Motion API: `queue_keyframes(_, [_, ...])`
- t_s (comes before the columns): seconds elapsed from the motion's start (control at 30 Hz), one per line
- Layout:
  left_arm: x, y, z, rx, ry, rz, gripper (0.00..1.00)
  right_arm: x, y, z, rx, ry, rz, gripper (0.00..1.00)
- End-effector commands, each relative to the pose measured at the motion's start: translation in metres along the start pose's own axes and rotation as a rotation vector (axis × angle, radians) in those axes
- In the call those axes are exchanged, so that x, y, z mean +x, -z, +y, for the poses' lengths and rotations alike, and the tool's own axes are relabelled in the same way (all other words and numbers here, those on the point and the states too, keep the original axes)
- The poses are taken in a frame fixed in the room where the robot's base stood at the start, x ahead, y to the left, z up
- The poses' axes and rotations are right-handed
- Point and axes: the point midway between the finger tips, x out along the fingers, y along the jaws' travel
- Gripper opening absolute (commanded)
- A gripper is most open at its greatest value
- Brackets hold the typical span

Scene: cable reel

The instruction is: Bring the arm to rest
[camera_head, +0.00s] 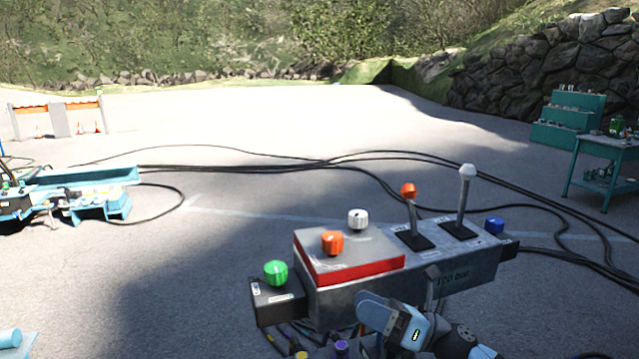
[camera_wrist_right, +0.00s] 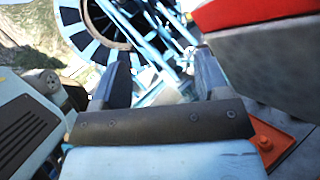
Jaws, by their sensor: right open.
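My right arm reaches in at the bottom of the head view, in front of the grey control box (camera_head: 345,302). My right gripper (camera_head: 432,286) is close to the box's front face, partly hidden by my own wrist. In the wrist view its two dark fingers stand well apart and the right gripper (camera_wrist_right: 163,75) is empty between them. The red and grey edge of the control box (camera_wrist_right: 270,35) is at upper right there, beside the fingers. I cannot tell whether anything touches. My left gripper is in neither view.
The box carries a green knob (camera_head: 276,272), an orange knob (camera_head: 333,242), an orange-topped lever (camera_head: 409,190) and a white-topped lever (camera_head: 467,172). Black cables (camera_head: 330,160) cross the ground behind. A teal table (camera_head: 606,146) stands right. A spoked reel (camera_wrist_right: 98,22) shows beyond my fingers.

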Motion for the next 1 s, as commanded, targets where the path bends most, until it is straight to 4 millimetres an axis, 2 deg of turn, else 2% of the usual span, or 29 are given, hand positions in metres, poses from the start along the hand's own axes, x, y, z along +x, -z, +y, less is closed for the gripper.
queue_keyframes(0.03, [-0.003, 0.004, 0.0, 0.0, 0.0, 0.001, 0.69, -0.009, 0.014, -0.001, 0.161, 0.048, -0.088, 0.69])
queue_keyframes(0.17, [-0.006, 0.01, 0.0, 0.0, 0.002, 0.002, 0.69, -0.042, 0.047, -0.012, 0.571, 0.175, -0.319, 0.69])
queue_keyframes(0.37, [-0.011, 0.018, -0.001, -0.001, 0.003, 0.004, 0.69, -0.112, 0.119, -0.022, 1.193, 0.364, -0.706, 0.69])
queue_keyframes(0.47, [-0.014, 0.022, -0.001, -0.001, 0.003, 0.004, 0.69, -0.154, 0.166, -0.016, 1.491, 0.456, -0.921, 0.69])
queue_keyframes(0.6, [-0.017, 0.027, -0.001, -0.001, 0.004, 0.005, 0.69, -0.21, 0.234, 0.007, 1.851, 0.57, -1.233, 0.69])
queue_keyframes(0.7, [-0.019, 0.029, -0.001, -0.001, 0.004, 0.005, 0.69, -0.241, 0.273, 0.028, 2.034, 0.629, -1.426, 0.69])
queue_keyframes(0.8, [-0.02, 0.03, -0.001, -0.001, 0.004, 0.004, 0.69, -0.261, 0.299, 0.046, 2.146, 0.668, -1.564, 0.69])
queue_keyframes(0.9, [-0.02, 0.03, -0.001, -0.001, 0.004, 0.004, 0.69, -0.27, 0.313, 0.056, 2.201, 0.684, -1.639, 0.69])
queue_keyframes(1.0, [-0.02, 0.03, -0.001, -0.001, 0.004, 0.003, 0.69, -0.273, 0.316, 0.059, 2.218, 0.688, -1.662, 0.69])
